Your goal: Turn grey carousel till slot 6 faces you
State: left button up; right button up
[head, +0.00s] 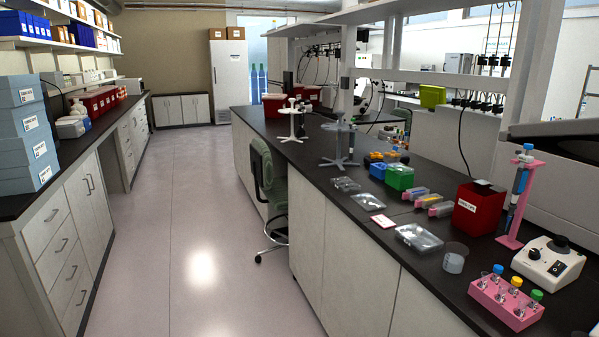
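A grey carousel stand (339,146) stands upright on the dark bench top (318,165), in the middle distance right of centre. It has a round top on a post and a splayed foot. Its slot numbers are too small to read, so I cannot tell which slot faces me. A similar white stand (293,122) stands farther back to its left. Neither of my grippers is in view.
A green chair (268,185) stands against the bench's aisle side. Near the grey carousel are a green box (399,177) and clear trays (370,200). Closer are a red bin (478,208), a pink tube rack (506,300) and a pink pipette stand (520,205). The aisle floor (200,230) is clear.

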aim_at(339, 129)
jog(key=i+z, duration=0.2)
jog(key=i, duration=0.45)
jog(key=i+j+z, duration=0.2)
jog(key=i, duration=0.4)
jog(key=i+z, duration=0.1)
jog(key=z, duration=0.3)
jog(key=j+z, duration=0.15)
jog(key=z, duration=0.25)
jog(key=i+j+z, duration=0.1)
jog(key=z, duration=0.3)
